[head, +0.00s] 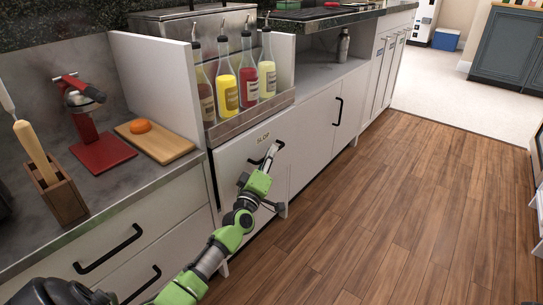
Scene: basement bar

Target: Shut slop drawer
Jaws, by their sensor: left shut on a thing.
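The slop drawer (236,170) has a white front with a small "SLOP" label (263,138) near its top edge. It is under the bottle rail, in the middle left of the head view. A dark gap shows along its left side, and its front seems to stand out from the cabinet; how far is hard to tell. My left gripper (271,154) is at the black handle (256,161) below the label and is shut on it. The gripper and wrist hide part of the handle and the front. My right gripper is not in view.
Several sauce bottles (247,78) stand in a metal rail (250,119) above the drawer. The counter at left holds a red press (91,125), a cutting board (155,141) with an orange fruit, and a wooden utensil holder (57,190). The wood floor (390,220) at right is clear.

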